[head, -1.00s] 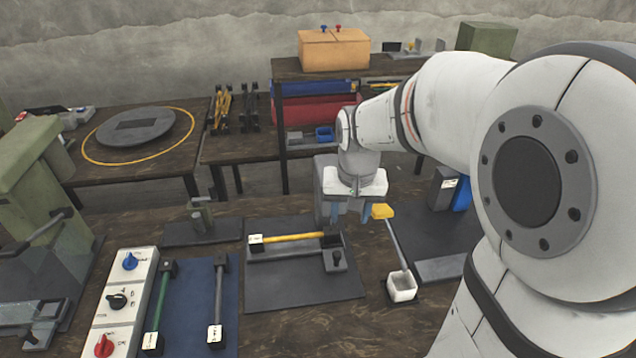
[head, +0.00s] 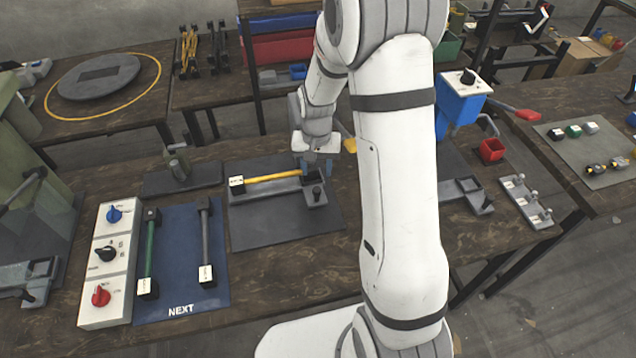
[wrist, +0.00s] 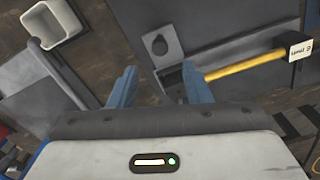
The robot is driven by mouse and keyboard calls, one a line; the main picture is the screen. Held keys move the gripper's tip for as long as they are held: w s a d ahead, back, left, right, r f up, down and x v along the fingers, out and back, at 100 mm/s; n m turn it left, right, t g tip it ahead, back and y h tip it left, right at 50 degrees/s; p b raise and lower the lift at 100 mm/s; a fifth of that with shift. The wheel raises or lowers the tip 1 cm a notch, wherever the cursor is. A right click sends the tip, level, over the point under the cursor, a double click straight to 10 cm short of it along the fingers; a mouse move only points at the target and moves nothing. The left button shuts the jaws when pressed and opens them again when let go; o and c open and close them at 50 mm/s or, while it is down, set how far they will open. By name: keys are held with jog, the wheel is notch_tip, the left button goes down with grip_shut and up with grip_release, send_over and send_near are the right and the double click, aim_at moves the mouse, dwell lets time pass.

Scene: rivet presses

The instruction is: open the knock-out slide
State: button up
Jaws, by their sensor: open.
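My gripper (head: 317,165) is open, pointing down over the grey plate (head: 275,228), near the right end of a yellow bar (head: 270,178). A small grey block with a dark knob (head: 317,194) sits in front of that end; I take it for the knock-out slide, though no readable label confirms this. In the wrist view my two blue fingers (wrist: 158,82) are spread with nothing gripped. The knobbed block (wrist: 158,46) shows beyond them, and the yellow bar (wrist: 245,67) with its white-labelled end runs right from beside the right finger.
A white control box (head: 108,262) with three knobs and a blue mat (head: 181,270) with two handled bars lie left. A blue press (head: 461,103), a red bin (head: 491,150) and a small grey rack (head: 526,201) stand right. My arm hides part of the bench.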

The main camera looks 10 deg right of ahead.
aim_at(317, 189)
notch_tip(317, 189, down, 8)
jog(key=shift+r+p, duration=0.1)
jog(key=shift+p, duration=0.55)
jog(key=shift+c, duration=0.4)
grip_shut()
